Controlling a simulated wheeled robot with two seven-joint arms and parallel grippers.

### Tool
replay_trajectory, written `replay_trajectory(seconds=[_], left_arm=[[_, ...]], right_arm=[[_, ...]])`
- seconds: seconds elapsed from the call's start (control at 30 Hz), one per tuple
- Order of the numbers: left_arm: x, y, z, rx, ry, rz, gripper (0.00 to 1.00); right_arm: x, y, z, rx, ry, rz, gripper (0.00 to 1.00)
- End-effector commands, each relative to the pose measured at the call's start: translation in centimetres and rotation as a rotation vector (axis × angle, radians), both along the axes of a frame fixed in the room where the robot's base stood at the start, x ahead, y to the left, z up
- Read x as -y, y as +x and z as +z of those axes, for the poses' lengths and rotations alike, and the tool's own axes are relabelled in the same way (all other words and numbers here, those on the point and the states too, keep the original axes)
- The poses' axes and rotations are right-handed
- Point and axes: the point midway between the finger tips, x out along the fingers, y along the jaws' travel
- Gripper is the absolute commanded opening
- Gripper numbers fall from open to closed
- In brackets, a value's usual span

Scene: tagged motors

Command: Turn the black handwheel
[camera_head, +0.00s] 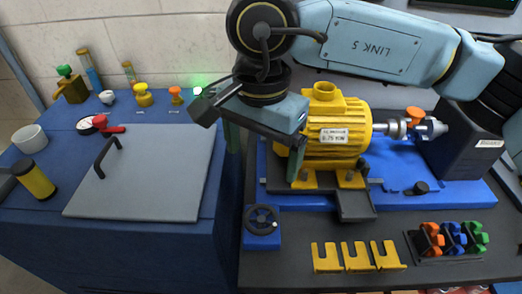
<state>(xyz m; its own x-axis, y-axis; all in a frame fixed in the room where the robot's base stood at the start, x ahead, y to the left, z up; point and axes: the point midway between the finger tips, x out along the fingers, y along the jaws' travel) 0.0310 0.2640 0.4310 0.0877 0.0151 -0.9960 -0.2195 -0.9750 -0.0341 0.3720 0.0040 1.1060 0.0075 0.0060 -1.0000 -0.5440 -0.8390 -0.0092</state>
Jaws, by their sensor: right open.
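The black handwheel (262,219) is a small spoked wheel on a blue block at the front left corner of the motor bench. My right gripper (263,150) hangs above and behind it in the head view, fingers pointing down and spread apart. Nothing shows between the fingers, and they are clear of the wheel. The right finger overlaps the left side of the yellow motor (337,125) in the picture. The handwheel is in full view. My left gripper does not show.
Yellow slotted shims (357,257) and orange, blue and green clips (450,240) lie right of the handwheel.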

Motion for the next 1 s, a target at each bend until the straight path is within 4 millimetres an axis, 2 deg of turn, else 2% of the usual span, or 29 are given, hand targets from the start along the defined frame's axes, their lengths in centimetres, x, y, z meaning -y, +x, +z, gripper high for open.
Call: replay_trajectory(seconds=[0.3,0.5,0.7,1.0], left_arm=[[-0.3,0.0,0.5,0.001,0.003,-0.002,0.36],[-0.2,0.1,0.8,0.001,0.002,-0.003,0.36],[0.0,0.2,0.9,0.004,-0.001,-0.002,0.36],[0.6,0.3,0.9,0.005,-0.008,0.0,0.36]], right_arm=[[0.0,0.0,7.3,0.006,0.003,0.0,0.89],[0.0,-0.1,11.1,0.004,0.003,0.0,0.89],[0.0,-0.1,12.8,0.002,0.002,0.0,0.89],[0.1,-0.1,13.0,0.002,0.002,0.0,0.89]])
